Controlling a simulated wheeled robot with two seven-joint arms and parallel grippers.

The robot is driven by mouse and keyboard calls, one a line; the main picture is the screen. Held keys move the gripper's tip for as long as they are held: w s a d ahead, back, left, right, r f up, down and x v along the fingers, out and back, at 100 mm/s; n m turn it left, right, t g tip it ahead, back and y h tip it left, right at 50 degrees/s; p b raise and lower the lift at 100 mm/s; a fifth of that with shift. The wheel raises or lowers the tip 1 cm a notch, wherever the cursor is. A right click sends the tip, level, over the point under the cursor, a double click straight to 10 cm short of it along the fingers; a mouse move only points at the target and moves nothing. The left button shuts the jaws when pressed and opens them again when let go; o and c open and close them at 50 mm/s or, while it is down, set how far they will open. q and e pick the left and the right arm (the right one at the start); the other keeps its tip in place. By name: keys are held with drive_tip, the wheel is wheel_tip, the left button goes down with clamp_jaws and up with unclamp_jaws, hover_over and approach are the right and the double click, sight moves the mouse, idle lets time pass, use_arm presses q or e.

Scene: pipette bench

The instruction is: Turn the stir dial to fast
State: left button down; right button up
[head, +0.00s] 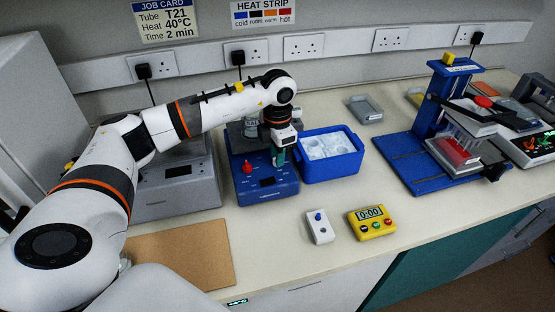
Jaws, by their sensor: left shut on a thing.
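The blue stirrer hotplate (262,190) stands on the bench at the centre. A red knob (247,167) shows on the left of its front panel, with a small dark display beside it. My left gripper (278,158) reaches down to the right part of the panel. Its fingers are shut on the stir dial there, which they hide. The dial's pointer and setting cannot be read. A glass vessel (251,127) stands on the hotplate behind the panel, partly hidden by my arm. My right gripper is not in view.
A blue ice box (332,174) stands close to the right of the hotplate. A grey instrument (180,198) stands to its left. A yellow timer (372,222) and a small white switch box (319,228) lie in front. Open bench lies between.

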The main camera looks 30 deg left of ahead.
use_arm(q)
drive_tip(key=m+b, duration=0.3)
drive_tip(key=m, duration=0.2)
drive_tip(key=shift+m, duration=0.3)
drive_tip(key=m+b, duration=0.3)
drive_tip(key=m, duration=0.3)
drive_tip(key=m+b, duration=0.2)
drive_tip(key=m, duration=0.2)
drive_tip(key=shift+m, duration=0.4)
drive_tip(key=shift+r+m+b, duration=0.1)
drive_tip(key=shift+m+b, duration=0.3)
drive_tip(key=shift+m, duration=1.3)
drive_tip(key=c, duration=1.2)
unclamp_jaws()
drive_tip(key=shift+c, duration=0.2)
